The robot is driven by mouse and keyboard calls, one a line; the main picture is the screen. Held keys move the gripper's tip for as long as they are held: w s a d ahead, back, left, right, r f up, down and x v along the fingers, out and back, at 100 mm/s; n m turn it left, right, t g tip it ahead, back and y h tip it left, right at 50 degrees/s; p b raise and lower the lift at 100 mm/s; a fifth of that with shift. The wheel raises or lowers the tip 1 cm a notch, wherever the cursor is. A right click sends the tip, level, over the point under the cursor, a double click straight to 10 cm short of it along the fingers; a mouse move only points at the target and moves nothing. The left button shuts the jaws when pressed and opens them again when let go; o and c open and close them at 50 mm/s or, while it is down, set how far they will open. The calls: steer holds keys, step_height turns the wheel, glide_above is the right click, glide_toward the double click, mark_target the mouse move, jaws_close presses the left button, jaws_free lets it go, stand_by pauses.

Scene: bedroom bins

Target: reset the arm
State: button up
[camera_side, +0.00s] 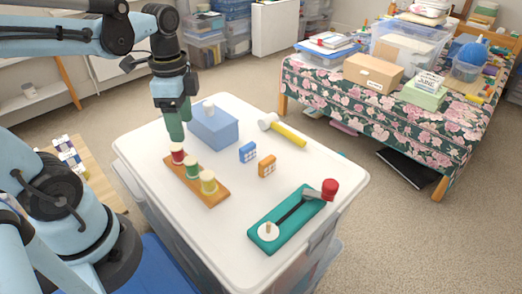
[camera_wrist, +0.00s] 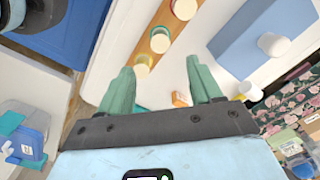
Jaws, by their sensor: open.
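My gripper (camera_side: 176,128) hangs above the white table top, at the left edge of the blue box, with its green fingers pointing down. In the wrist view the two fingers (camera_wrist: 160,82) stand apart with nothing held between them. The blue box (camera_side: 214,128) has a white knob on top; it also shows at the upper right of the wrist view (camera_wrist: 252,32). A wooden rack (camera_side: 212,195) with a red, a green and a yellow spool stands in front of the gripper, apart from it as far as I can tell.
A small blue block (camera_side: 248,152), an orange block (camera_side: 267,166) and a yellow cylinder with a white end (camera_side: 289,135) lie on the white bin lid (camera_side: 150,150). A flowered bed stands behind.

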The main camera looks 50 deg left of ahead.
steer(key=w+d+n+t, duration=0.3)
steer(key=d+n+t, duration=0.2)
steer(key=n+t, duration=0.2)
steer(key=shift+w+d+f+n, duration=0.2)
steer(key=shift+w+d+n, duration=0.1)
steer(key=shift+n, duration=0.7)
